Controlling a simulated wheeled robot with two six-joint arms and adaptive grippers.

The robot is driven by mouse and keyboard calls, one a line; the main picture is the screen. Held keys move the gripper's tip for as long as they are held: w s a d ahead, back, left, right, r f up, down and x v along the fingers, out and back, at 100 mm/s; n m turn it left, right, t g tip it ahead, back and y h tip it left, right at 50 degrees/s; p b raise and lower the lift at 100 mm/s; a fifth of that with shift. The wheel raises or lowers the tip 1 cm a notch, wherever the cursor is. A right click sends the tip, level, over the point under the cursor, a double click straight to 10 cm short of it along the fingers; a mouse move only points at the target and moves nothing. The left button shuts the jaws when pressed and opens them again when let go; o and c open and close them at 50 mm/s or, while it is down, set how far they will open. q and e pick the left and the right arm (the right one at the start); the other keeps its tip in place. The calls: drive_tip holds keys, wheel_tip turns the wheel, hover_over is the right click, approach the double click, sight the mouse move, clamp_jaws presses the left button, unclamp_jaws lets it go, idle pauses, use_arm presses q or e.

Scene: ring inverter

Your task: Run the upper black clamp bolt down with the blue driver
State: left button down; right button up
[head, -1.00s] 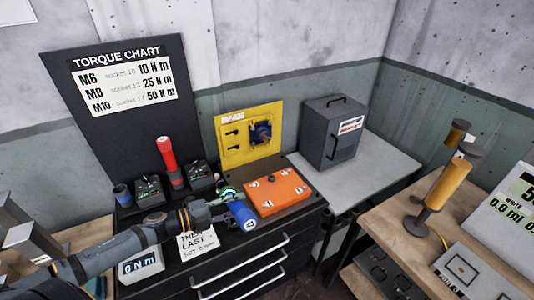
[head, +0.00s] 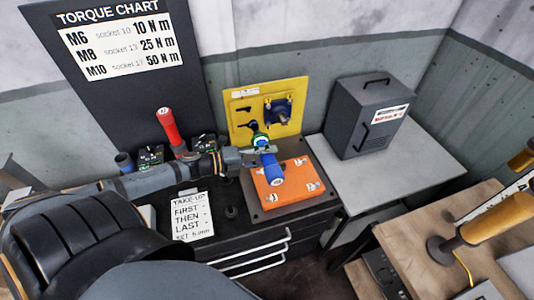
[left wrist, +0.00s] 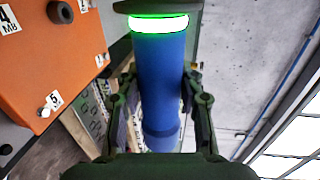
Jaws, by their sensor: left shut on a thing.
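The blue driver (head: 271,172) is held in my left gripper (head: 262,152), in front of the yellow panel (head: 291,112). Its green-lit ring (head: 260,140) and head point toward the panel. The upper black clamp bolt (head: 243,110) shows on the panel's left half, just above the driver's head. I cannot tell whether the driver touches the panel. In the left wrist view the driver (left wrist: 160,85) stands between both fingers, its green ring glowing. My right gripper is not in view.
An orange box (head: 300,190) with numbered labels lies below the driver. A dark blue part (head: 279,112) sits on the panel's right half. A red-handled tool (head: 167,127) stands at left. A grey cabinet (head: 363,115) stands right, with bare table around it.

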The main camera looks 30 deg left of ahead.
sight(252, 141)
use_arm(q)
drive_tip(key=shift+w+a+f+b, duration=0.15)
drive_tip(key=shift+w+a+b, duration=0.45)
drive_tip(key=shift+w, duration=0.25)
drive_tip(key=shift+w+a, duration=0.15)
drive_tip(key=shift+a, duration=0.2)
drive_tip(key=shift+w+a+b, duration=0.2)
drive_tip(key=shift+a+b, duration=0.1)
drive_tip(key=shift+w+a+b, duration=0.4)
drive_tip(key=shift+w+a, duration=0.1)
drive_tip(key=shift+a, duration=0.1)
drive_tip(key=shift+w+a+b, duration=0.5)
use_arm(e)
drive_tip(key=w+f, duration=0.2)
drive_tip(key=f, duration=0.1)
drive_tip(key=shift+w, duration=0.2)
use_arm(q)
drive_tip(key=shift+r+p, duration=0.25)
drive_tip(key=shift+p, duration=0.05)
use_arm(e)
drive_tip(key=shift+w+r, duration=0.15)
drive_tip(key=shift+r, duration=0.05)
